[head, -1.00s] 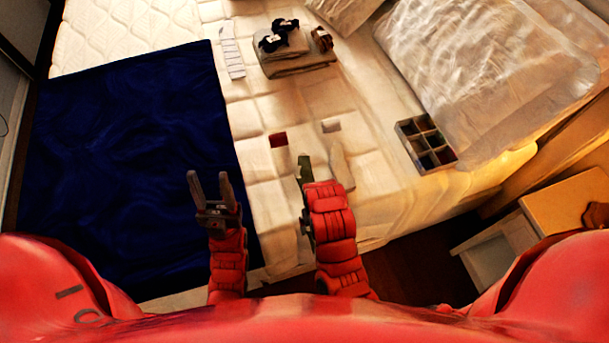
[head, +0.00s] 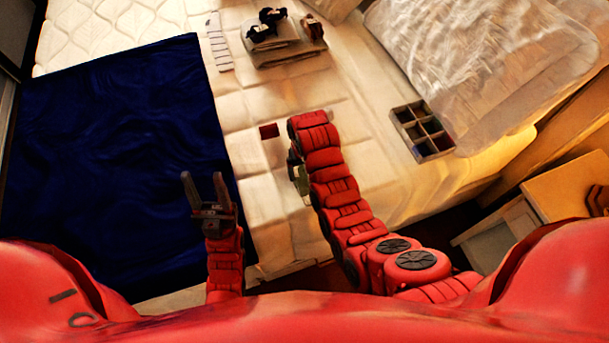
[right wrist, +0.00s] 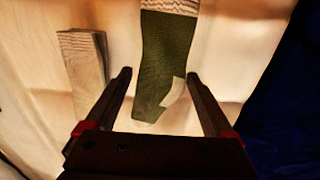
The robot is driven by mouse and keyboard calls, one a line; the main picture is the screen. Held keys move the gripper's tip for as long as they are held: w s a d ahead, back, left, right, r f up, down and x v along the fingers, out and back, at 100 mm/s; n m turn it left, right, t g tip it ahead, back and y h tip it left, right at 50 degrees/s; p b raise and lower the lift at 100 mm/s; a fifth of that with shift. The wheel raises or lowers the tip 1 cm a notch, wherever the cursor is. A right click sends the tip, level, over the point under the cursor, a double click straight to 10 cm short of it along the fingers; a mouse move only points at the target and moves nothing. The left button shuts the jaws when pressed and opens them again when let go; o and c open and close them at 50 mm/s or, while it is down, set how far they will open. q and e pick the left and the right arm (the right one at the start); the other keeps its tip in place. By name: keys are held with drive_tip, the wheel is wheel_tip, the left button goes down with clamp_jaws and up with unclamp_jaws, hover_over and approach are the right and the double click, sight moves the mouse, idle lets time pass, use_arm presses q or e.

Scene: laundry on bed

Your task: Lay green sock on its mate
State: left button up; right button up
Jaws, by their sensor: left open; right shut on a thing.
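A dark green sock (right wrist: 165,55) with a pale cuff and a pale patch lies between the two fingers of my right gripper (right wrist: 158,76), which is shut on it. In the head view a small part of the green sock (head: 302,182) shows beside my right gripper, over the bed; my right arm hides much of this spot. A pale ribbed sock (right wrist: 82,65) lies to the left in the right wrist view. I cannot make out a second green sock. My left gripper (head: 202,178) is open and empty above the dark blue blanket's right edge.
The dark blue blanket (head: 110,130) covers the bed's left part. A dark red patch (head: 269,131) lies left of my right arm. Folded cloths with black items (head: 285,52) lie at the back. A compartment box (head: 422,132) is at right. A nightstand (head: 565,185) stands beyond the bed's edge.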

sight(305, 177)
wheel_tip(305, 177, down, 3)
drive_tip(key=shift+r+p, duration=0.2)
drive_tip(key=shift+p, duration=0.6)
drive_tip(key=shift+f, duration=0.45)
drive_tip(key=shift+f, duration=0.1)
